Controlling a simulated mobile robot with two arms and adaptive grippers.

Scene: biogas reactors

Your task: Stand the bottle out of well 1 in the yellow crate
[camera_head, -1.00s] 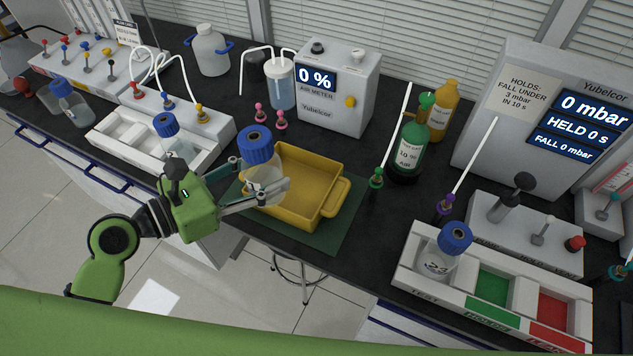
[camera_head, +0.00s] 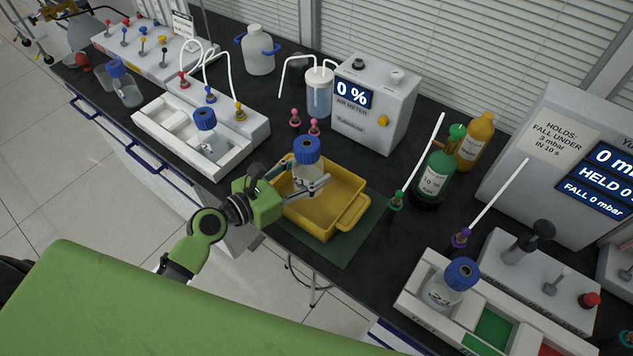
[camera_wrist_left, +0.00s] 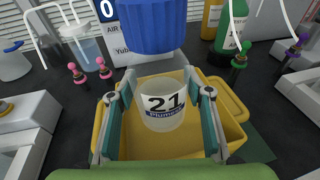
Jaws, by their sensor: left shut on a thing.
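My left gripper (camera_head: 312,184) is shut on a clear bottle with a blue cap (camera_head: 306,151). The bottle is upright, over the back left part of the yellow crate (camera_head: 354,213). In the left wrist view the bottle (camera_wrist_left: 160,112) shows a label "21" between the two fingers, with the crate (camera_wrist_left: 232,128) around and below it. I cannot tell whether its base touches the crate floor. No other bottle shows in the crate. My right gripper is not in view.
The crate stands on a green mat (camera_head: 352,245) near the bench's front edge. Behind it are pink-topped connectors (camera_head: 295,120) and the air meter (camera_head: 375,105). Green (camera_head: 434,178) and yellow (camera_head: 476,142) bottles stand to the right. A test tray with a bottle (camera_head: 450,287) is at front right.

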